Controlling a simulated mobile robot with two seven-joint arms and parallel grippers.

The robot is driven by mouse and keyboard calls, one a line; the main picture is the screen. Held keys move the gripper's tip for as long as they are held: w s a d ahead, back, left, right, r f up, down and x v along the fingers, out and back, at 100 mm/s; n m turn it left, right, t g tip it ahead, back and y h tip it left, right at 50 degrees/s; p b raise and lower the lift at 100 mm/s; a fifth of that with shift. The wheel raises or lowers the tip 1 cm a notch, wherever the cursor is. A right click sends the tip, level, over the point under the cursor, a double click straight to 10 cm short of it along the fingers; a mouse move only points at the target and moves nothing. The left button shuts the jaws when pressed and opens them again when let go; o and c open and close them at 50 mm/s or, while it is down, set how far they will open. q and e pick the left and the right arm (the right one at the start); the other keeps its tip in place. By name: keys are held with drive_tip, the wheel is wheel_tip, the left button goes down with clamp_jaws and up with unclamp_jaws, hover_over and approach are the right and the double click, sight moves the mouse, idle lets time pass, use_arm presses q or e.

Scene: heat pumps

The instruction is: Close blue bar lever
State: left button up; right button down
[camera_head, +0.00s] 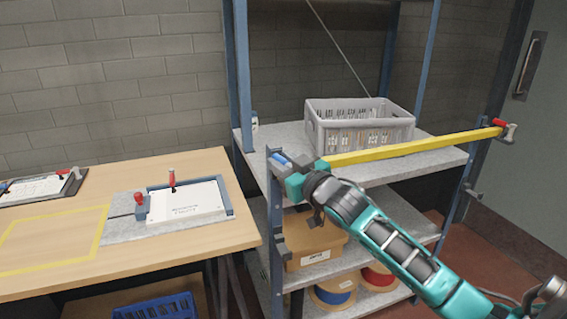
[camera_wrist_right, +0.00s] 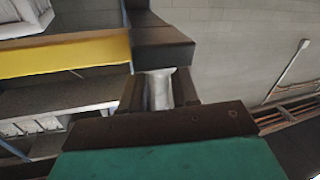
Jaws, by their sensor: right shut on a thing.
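The blue bar lever (camera_head: 281,158) is at the left end of the yellow bar (camera_head: 420,146), by the shelf's front left post. Only a small blue part of it shows in the head view. My right gripper (camera_head: 291,170) is at this lever and covers most of it. In the right wrist view my right gripper is shut on a pale grey piece (camera_wrist_right: 159,88), which seems to be part of the lever; no blue shows there. The yellow bar (camera_wrist_right: 60,55) runs left from there. My left gripper is not in view.
A red lever (camera_head: 498,124) is at the bar's right end. A grey crate (camera_head: 360,136) stands on the top shelf behind the bar. Spools and boxes (camera_head: 312,246) fill lower shelves. A wooden table (camera_head: 130,245) with a clamped white plate (camera_head: 187,203) stands left.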

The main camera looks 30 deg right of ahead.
drive_tip(key=shift+d+r+m+h+p, duration=0.15)
drive_tip(key=shift+m+h, duration=0.15)
drive_tip(key=shift+h, duration=0.2)
drive_tip(key=shift+d+m+h+p, duration=0.15)
drive_tip(key=shift+m+h, duration=0.15)
drive_tip(key=shift+h, duration=0.2)
drive_tip(key=shift+d+m+g+h, duration=0.15)
drive_tip(key=shift+m+h, duration=0.3)
drive_tip(key=shift+h, duration=0.25)
drive_tip(key=shift+d+m+g+h, duration=0.15)
drive_tip(key=shift+m+h, duration=0.3)
drive_tip(key=shift+h, duration=0.25)
drive_tip(key=c, duration=1)
unclamp_jaws()
drive_tip(key=shift+c, duration=0.2)
drive_tip(key=shift+a, duration=0.1)
drive_tip(key=shift+s+a, duration=0.1)
drive_tip(key=shift+s, duration=0.4)
drive_tip(key=v, duration=1.2)
